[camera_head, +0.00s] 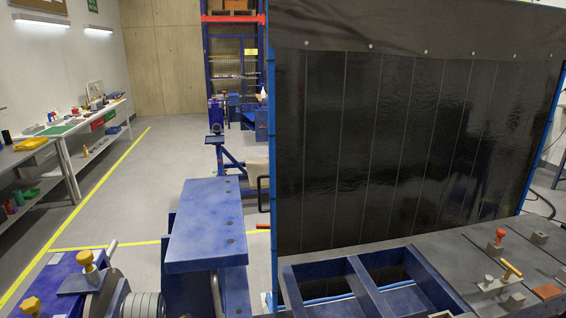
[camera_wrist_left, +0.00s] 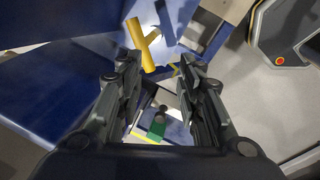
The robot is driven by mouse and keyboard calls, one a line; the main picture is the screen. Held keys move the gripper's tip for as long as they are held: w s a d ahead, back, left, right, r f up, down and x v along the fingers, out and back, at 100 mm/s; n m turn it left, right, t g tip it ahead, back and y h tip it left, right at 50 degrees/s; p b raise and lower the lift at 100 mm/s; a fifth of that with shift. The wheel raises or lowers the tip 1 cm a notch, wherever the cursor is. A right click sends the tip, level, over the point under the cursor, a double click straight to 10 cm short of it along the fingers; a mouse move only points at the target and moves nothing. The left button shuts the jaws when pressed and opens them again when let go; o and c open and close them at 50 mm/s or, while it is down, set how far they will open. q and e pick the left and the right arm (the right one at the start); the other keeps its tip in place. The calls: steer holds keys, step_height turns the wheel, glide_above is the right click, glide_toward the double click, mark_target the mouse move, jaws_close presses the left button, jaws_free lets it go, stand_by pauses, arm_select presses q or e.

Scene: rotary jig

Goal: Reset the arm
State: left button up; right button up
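My left gripper (camera_wrist_left: 160,62) shows in the left wrist view with its two dark fingers apart and nothing between them. A yellow T-shaped handle (camera_wrist_left: 148,46) on blue metalwork lies beyond the fingertips, apart from them as far as I can tell. In the head view, neither gripper shows. A blue jig part with a flat top plate (camera_head: 207,225) stands in front of me. A blue unit with a yellow knob (camera_head: 87,261) and a second yellow knob (camera_head: 31,306) is at lower left. I cannot tell which part is the arm of the task.
A dark strip curtain (camera_head: 400,150) closes off the right side. Below it are a blue open frame (camera_head: 352,270) and a grey fixture table with a yellow-handled clamp (camera_head: 511,269) and a red-handled clamp (camera_head: 499,237). Clear floor (camera_head: 150,200) lies left, beside workbenches (camera_head: 75,132).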

arm_select(q)
steer(key=s+d+f+m+t+h, duration=0.1)
steer(key=s+d+m, duration=0.4)
steer(key=s+m, duration=0.7)
steer(key=s+d+f+m+t+h, duration=0.15)
steer(key=s+d+m, duration=0.35)
steer(key=s+m, duration=0.7)
step_height(320, 180, down, 35)
steer(key=m+g+b, duration=0.2)
steer(key=m+b, duration=0.1)
steer(key=b, duration=0.5)
steer(key=s+a+f+b, duration=0.1)
steer(key=s+f+b, duration=0.2)
steer(key=s+f, duration=0.5)
steer(key=s+a+f+g+b, duration=0.1)
steer(key=s+a+f+b, duration=0.1)
steer(key=s+f, duration=0.7)
step_height(320, 180, down, 5)
steer(key=shift+f+b, duration=0.1)
steer(key=shift+b, duration=0.65)
steer(key=shift+c, duration=0.4)
